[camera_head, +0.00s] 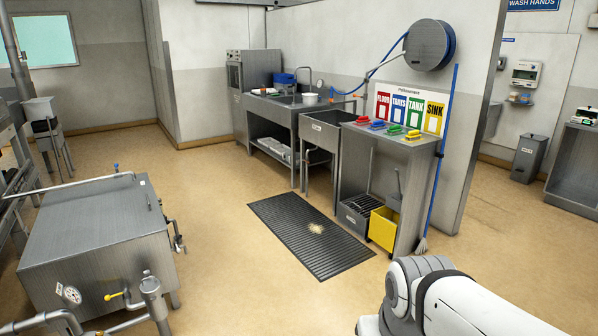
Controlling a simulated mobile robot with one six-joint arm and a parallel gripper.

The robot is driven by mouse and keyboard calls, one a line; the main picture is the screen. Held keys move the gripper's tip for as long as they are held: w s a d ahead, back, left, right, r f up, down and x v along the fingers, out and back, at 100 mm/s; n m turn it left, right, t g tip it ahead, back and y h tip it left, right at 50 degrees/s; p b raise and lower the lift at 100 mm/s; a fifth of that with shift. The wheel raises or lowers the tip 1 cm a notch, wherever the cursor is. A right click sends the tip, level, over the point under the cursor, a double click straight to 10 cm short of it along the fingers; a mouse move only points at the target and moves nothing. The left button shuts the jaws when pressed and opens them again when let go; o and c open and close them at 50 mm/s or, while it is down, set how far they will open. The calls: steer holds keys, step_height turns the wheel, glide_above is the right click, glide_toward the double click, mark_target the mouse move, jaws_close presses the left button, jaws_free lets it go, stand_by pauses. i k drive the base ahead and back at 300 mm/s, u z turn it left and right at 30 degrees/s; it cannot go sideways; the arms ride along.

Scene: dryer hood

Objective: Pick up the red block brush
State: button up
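The red block brush (363,120) lies at the left end of a row of coloured block brushes. The row is on top of a grey metal cabinet (380,150), below a colour-coded sign marked floor, trays, tank and sink. A blue brush (378,125), a green brush (395,130) and a yellow brush (413,135) follow to its right. Nothing covers the red brush. Part of my white and grey arm shows at the bottom right, well short of the cabinet. My gripper is not in view.
A dark ribbed mat (306,234) lies before the cabinet. A yellow bucket (383,228) is in the cabinet's lower part. A blue-handled broom (440,160) leans at its right side. A sink unit (325,133) stands left. A steel tank (95,230) is at left; open floor lies between.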

mark_target(361, 121)
steer(key=z, duration=0.05)
steer(key=i, duration=1.85)
steer(key=z, duration=0.25)
steer(key=i, duration=1.55)
steer(key=z, duration=0.2)
